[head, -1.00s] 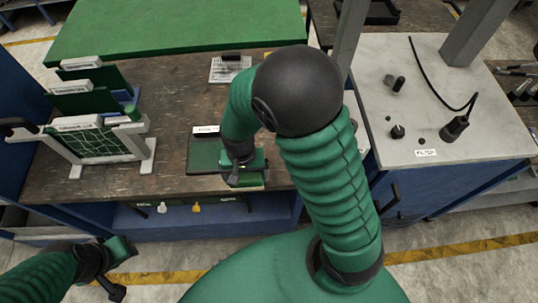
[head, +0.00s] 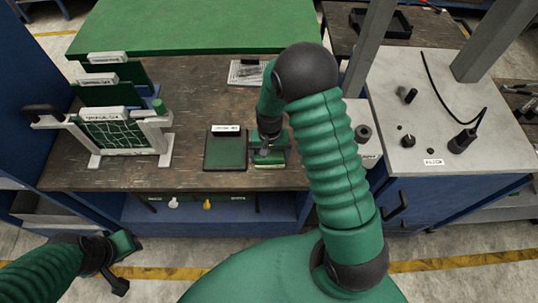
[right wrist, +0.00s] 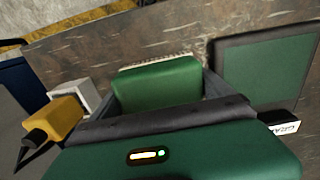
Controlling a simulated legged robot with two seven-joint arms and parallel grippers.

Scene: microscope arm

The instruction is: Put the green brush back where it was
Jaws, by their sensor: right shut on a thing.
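The green brush (right wrist: 158,84) shows in the right wrist view as a green block with a pale bristle edge, between the jaws of my right gripper. In the head view my right gripper (head: 268,148) is shut on the brush (head: 270,158), low over the bench just right of a dark green pad (head: 226,153). The pad has a white label at its back edge and also shows in the right wrist view (right wrist: 265,70). Whether the brush touches the bench is unclear. My left gripper (head: 118,264) is low at the left, away from the bench; its jaws are unclear.
A white rack (head: 165,150) with a green circuit board stands at the bench's left, other boards behind it. A printed card (head: 245,73) lies at the back. A grey-topped cabinet (head: 425,150) with knobs stands right. In the wrist view a yellow black-tipped thing (right wrist: 60,118) is close by.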

